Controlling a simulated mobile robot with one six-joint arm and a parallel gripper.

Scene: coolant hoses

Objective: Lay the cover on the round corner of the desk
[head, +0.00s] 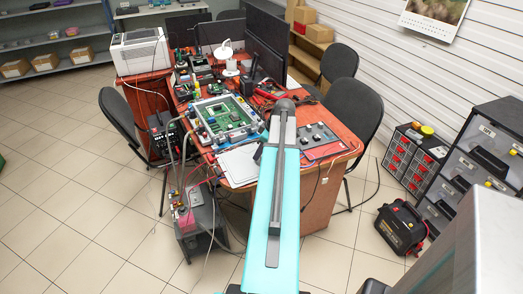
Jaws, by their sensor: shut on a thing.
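The cover (239,163) is a flat, pale grey plate at the near rounded corner of the desk (243,183). It looks to lie flat at the desk top; whether it touches the wood I cannot tell. My gripper (258,154) shows only as a small dark part at the cover's right edge. The rest of it is hidden behind my teal arm. It is shut on the cover at that edge. The cover's right end is hidden too.
A framed green circuit board (224,118) lies just behind the cover. A dark box with cables (200,228) stands on the floor at front left. Chairs flank the desk. A drawer cabinet (413,158) is at right.

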